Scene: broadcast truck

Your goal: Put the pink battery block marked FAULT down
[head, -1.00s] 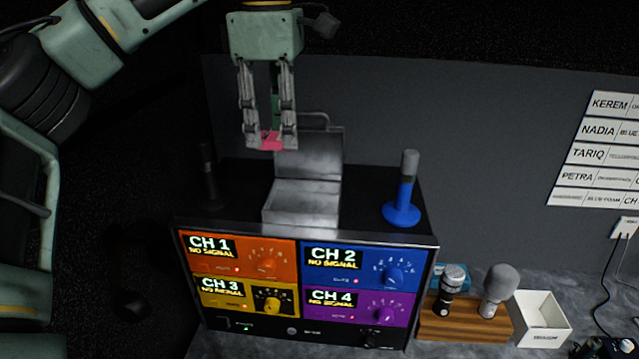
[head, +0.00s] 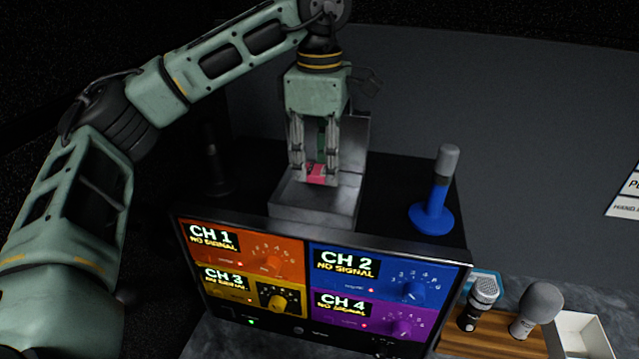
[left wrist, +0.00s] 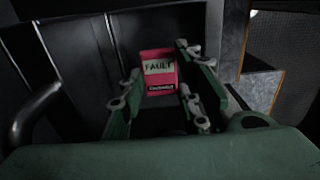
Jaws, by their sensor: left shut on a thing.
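The pink battery block (head: 316,173) is between the fingertips of my left gripper (head: 315,178), which is shut on it. In the left wrist view the block (left wrist: 159,88) shows a FAULT label facing the camera, with the fingers on either side. In the head view the gripper points down over an open grey metal box (head: 318,207) with its lid raised behind. The block shows just above the box's front wall; I cannot tell whether it touches the inside. My right gripper is not in view.
The box stands on a black rack with a four-channel panel (head: 318,287). A blue stand (head: 432,218) is right of the box, a dark one (head: 211,165) left. Microphones (head: 538,300) on a wooden block and a white tray (head: 585,335) are at the lower right.

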